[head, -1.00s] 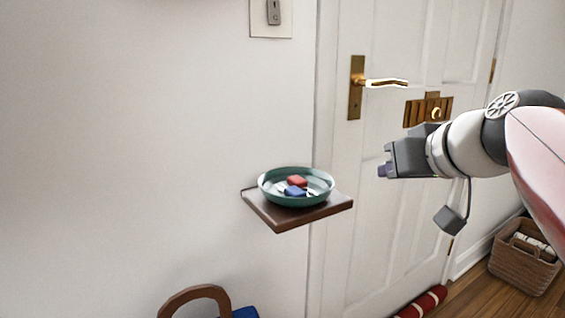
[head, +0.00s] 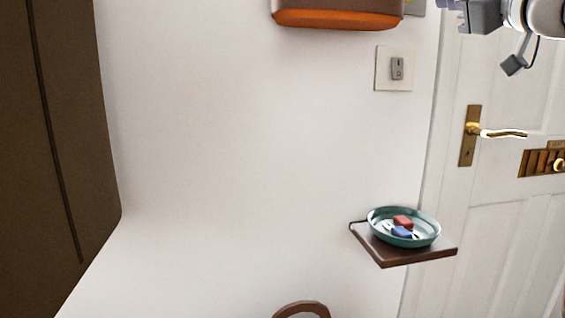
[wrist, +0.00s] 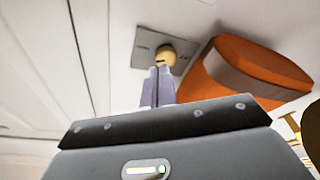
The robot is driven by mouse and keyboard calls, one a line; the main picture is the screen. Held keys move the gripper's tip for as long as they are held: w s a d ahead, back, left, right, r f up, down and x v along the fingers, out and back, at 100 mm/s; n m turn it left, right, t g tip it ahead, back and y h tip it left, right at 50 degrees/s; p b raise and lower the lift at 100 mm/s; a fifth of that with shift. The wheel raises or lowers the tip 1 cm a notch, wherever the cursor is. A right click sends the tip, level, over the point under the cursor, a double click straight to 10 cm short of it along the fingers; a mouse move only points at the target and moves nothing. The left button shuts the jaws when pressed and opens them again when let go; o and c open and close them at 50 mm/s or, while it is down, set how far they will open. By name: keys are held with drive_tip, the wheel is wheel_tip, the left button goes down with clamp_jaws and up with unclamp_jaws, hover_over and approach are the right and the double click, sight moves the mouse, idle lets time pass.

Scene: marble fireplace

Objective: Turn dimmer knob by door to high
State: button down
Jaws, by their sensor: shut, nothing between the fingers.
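The dimmer knob (wrist: 166,55) is a round, pale yellow knob on a grey wall plate (wrist: 143,50) in the wrist view. Small dark marks on the plate are too blurred to read, and I cannot tell the knob's setting. My gripper's fingers (wrist: 158,86) are shut and empty, pointing at the knob. Their tips overlap its lower edge in the picture; I cannot tell whether they touch. In the head view a corner of the grey plate (head: 417,8) shows at the top edge, with my gripper (head: 440,4) close to its right, partly cut off.
An orange-bottomed brown wall box (head: 338,18) sits beside the plate. Below are a rocker switch (head: 397,69) and a small shelf (head: 385,256) holding a green bowl (head: 420,241). The white door (head: 500,70) with a brass handle (head: 500,133) is at right.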

drive_tip(key=shift+w+a+p, duration=0.2)
drive_tip(key=shift+w+p, duration=0.15)
drive_tip(key=shift+w, duration=0.8)
drive_tip(key=shift+w+a+p, duration=0.25)
drive_tip(key=shift+w+p, duration=0.05)
drive_tip(key=shift+w, duration=0.8)
drive_tip(key=shift+w+a+p, duration=0.2)
drive_tip(key=shift+w+p, duration=0.15)
drive_tip(key=shift+w, duration=0.8)
drive_tip(key=shift+s+a+r, duration=0.1)
drive_tip(key=shift+a+r, duration=0.1)
drive_tip(key=shift+r, duration=0.1)
drive_tip(key=shift+s+a+f+b, duration=0.2)
drive_tip(key=shift+a+b, duration=0.3)
drive_tip(key=shift+b, duration=0.6)
drive_tip(key=shift+w+f, duration=0.1)
drive_tip(key=shift+f+b, duration=0.3)
drive_tip(key=shift+b, duration=0.1)
drive_tip(key=shift+s+d+f, duration=0.1)
drive_tip(key=shift+s+d, duration=0.1)
drive_tip(key=shift+s, duration=0.05)
drive_tip(key=shift+a+r+b+v, duration=0.15)
drive_tip(key=shift+b+v, duration=0.25)
drive_tip(key=shift+v, duration=0.5)
drive_tip(key=shift+r+b+v, duration=0.2)
drive_tip(key=shift+b+v, duration=0.25)
drive_tip(key=shift+v, duration=0.4)
drive_tip(key=shift+a+r+b+v, duration=0.15)
drive_tip(key=shift+b+v, duration=0.25)
drive_tip(key=shift+v, duration=0.5)
